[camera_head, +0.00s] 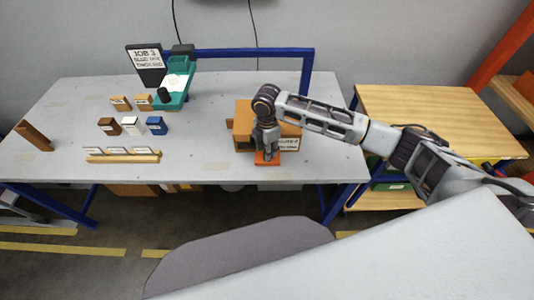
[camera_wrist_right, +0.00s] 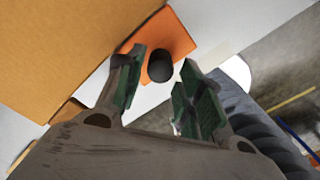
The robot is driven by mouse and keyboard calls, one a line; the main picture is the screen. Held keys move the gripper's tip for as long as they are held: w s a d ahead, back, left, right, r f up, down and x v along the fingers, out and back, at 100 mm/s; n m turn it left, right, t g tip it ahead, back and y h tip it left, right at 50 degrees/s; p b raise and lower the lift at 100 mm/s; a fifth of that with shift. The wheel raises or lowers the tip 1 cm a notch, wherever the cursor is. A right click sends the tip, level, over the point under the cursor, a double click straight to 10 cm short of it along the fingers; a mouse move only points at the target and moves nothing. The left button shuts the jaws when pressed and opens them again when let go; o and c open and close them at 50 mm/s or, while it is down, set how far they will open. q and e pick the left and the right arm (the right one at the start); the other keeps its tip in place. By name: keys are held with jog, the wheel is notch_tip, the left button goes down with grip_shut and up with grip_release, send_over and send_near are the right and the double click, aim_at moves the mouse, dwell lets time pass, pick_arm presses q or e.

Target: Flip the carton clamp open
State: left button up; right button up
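A tan carton (camera_head: 243,122) stands near the right side of the grey table, partly hidden by my right arm. It fills the upper left of the right wrist view (camera_wrist_right: 70,50). The carton clamp shows as an orange plate (camera_head: 267,159) at the carton's front. In the right wrist view its orange part (camera_wrist_right: 150,42) carries a black rounded handle (camera_wrist_right: 160,67). My right gripper (camera_wrist_right: 161,66) is open, with one green-padded finger on either side of the handle. I cannot tell whether either finger touches it. My left gripper is not in view.
A teal plotter (camera_head: 180,84) with a job sign (camera_head: 147,62) stands at the back left. Several small coloured boxes, including a blue one (camera_head: 157,125), and a wooden rail (camera_head: 122,156) are on the left half. A wooden side table (camera_head: 430,105) stands right. The table's middle is clear.

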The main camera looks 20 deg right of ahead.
jog(key=shift+f, duration=1.5)
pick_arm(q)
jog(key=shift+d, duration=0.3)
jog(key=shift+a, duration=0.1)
pick_arm(e)
jog(key=c, duration=0.5)
grip_shut()
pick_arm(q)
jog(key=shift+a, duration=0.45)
